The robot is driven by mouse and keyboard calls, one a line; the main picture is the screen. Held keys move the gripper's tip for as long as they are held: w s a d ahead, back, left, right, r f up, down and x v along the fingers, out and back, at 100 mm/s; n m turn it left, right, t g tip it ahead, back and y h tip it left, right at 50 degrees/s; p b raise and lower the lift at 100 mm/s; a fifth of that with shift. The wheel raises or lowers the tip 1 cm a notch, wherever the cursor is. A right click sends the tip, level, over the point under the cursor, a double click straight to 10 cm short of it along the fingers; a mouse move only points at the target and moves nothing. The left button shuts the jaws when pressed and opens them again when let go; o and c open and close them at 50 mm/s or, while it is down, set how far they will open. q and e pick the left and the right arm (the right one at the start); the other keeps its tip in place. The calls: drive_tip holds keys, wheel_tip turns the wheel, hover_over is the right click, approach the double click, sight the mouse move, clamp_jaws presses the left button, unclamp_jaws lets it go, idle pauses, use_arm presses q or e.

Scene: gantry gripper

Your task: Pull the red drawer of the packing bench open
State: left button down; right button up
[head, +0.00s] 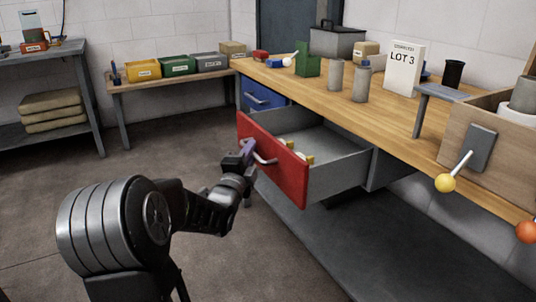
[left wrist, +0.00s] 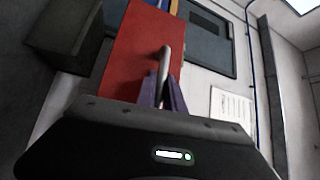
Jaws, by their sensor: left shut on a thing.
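The red drawer (head: 285,167) of the packing bench stands well out from the bench, and its grey inside shows a few small yellow and white items. A curved metal handle (head: 264,158) is on its red front. My left gripper (head: 248,150) is at the handle and shut on it. In the left wrist view the purple fingers (left wrist: 163,92) close around the handle (left wrist: 164,62), with the red front (left wrist: 135,60) behind. My right gripper is not in view.
A closed blue drawer (head: 258,97) sits beyond the red one. The wooden bench top (head: 330,90) carries bottles, a LOT 3 sign (head: 404,68) and a green holder. A lever with a yellow knob (head: 445,183) sticks out at right. The floor left of the drawer is clear.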

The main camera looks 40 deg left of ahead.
use_arm(q)
drive_tip(key=shift+s+a, duration=0.2)
drive_tip(key=shift+s, duration=0.5)
drive_tip(key=c, duration=1.5)
unclamp_jaws()
drive_tip(key=shift+o, duration=0.2)
drive_tip(key=v, duration=0.7)
drive_tip(key=shift+s+d, duration=0.15)
drive_tip(key=shift+s, duration=0.2)
